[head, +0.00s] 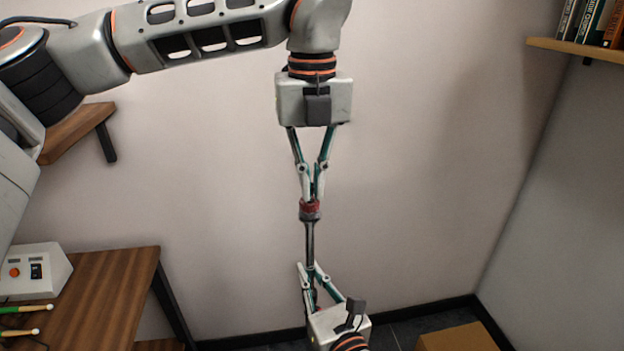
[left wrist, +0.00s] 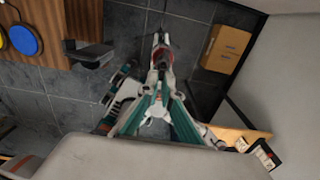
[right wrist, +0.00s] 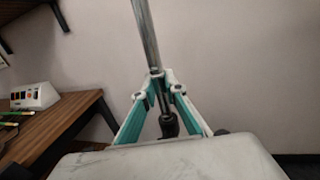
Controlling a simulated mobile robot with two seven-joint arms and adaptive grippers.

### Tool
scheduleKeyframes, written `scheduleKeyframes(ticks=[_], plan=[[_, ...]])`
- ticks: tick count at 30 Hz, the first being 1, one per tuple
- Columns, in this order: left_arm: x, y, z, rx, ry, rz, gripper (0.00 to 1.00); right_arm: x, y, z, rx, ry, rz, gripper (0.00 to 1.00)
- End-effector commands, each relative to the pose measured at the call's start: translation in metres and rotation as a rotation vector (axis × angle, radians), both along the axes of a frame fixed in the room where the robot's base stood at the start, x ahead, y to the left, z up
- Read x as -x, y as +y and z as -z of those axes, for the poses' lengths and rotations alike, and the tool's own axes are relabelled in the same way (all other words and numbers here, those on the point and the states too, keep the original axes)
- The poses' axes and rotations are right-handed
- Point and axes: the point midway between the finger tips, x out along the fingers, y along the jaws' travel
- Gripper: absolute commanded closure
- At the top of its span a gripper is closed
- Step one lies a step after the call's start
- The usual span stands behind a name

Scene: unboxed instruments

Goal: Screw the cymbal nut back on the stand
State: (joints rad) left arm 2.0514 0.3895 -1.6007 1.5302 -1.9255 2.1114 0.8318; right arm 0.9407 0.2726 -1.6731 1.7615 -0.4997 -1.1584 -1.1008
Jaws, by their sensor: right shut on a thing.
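My left gripper (head: 312,198) points straight down in the head view, its two fingers drawn close together at the red nut (head: 310,211). The nut is at the top of the thin grey stand rod (head: 310,242). Whether the fingertips press on the nut cannot be made out. My right gripper (head: 310,272) comes from below and is shut on the rod, a little under the nut. In the right wrist view the rod (right wrist: 144,30) rises from between the right fingertips (right wrist: 159,80).
A wooden table (head: 115,290) with a white control box (head: 36,271) and green-gripped sticks (head: 24,309) stands at the left. A cardboard box (head: 458,338) is on the floor at lower right. Shelves are on the walls. The air around the rod is clear.

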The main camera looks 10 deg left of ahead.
Motion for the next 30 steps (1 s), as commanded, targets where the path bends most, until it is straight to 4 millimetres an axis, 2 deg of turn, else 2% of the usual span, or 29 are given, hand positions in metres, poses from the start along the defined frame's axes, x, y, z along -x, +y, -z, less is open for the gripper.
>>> scheduleKeyframes(ticks=[14, 17, 20, 30], plan=[[0.000, 0.000, 0.008, 0.000, 0.000, 0.003, 1.00, 0.000, 0.000, 0.000, 0.000, 0.000, 0.000, 1.00], [0.000, 0.002, 0.007, -0.001, -0.001, 0.052, 1.00, 0.000, 0.000, 0.000, 0.000, 0.000, 0.000, 1.00], [0.001, 0.006, 0.007, -0.001, -0.002, 0.183, 1.00, 0.000, 0.000, 0.000, 0.000, 0.000, 0.000, 1.00], [-0.001, 0.020, 0.007, -0.002, -0.003, 0.801, 1.00, 0.000, 0.000, 0.000, 0.001, -0.001, 0.001, 1.00]])
